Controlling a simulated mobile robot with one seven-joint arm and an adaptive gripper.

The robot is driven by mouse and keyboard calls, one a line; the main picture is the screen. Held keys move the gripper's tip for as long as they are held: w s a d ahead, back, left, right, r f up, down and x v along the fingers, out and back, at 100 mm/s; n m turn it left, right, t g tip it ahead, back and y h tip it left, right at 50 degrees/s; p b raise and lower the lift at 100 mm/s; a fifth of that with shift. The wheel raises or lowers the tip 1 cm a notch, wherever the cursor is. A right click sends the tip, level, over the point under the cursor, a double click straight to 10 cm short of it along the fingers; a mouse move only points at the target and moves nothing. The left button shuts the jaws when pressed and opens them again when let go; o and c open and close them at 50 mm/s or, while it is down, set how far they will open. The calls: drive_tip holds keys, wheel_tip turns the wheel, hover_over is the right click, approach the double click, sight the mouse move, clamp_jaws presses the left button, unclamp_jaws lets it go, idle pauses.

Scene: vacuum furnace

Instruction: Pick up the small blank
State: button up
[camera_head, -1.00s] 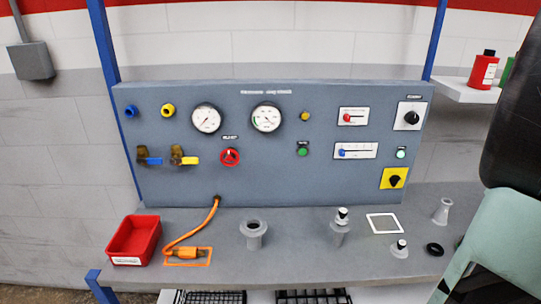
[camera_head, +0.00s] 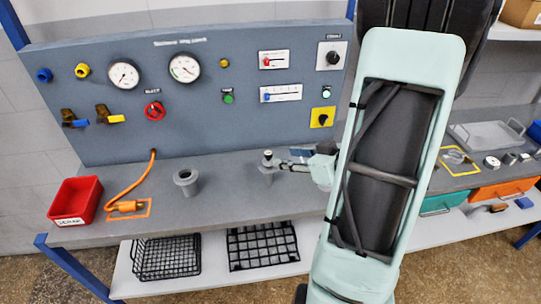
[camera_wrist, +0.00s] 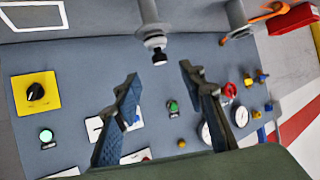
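A small blank (camera_head: 267,155), pale with a dark knob, sits on top of a grey post (camera_head: 266,171) on the bench. In the wrist view the same blank (camera_wrist: 155,41) hangs upside down in the picture, with its dark knob towards my gripper, below the grey post (camera_wrist: 148,12). My gripper (camera_wrist: 160,72) is open and empty, its two fingers spread to either side of the line to the knob. In the head view my gripper (camera_head: 297,160) is just right of the blank, at about its height. No contact with it shows. My arm hides the bench behind it.
A grey flanged port (camera_head: 186,180) stands left of the post. An orange hose (camera_head: 138,192) and red bin (camera_head: 75,200) are farther left. The gauge panel (camera_head: 200,80) rises behind. Black wire baskets (camera_head: 166,257) sit on the lower shelf.

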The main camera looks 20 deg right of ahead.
sight(270, 154)
drive_tip(key=x, duration=0.9)
drive_tip(key=shift+w+a+f, duration=0.15)
drive_tip(key=shift+w, duration=0.15)
clamp_jaws()
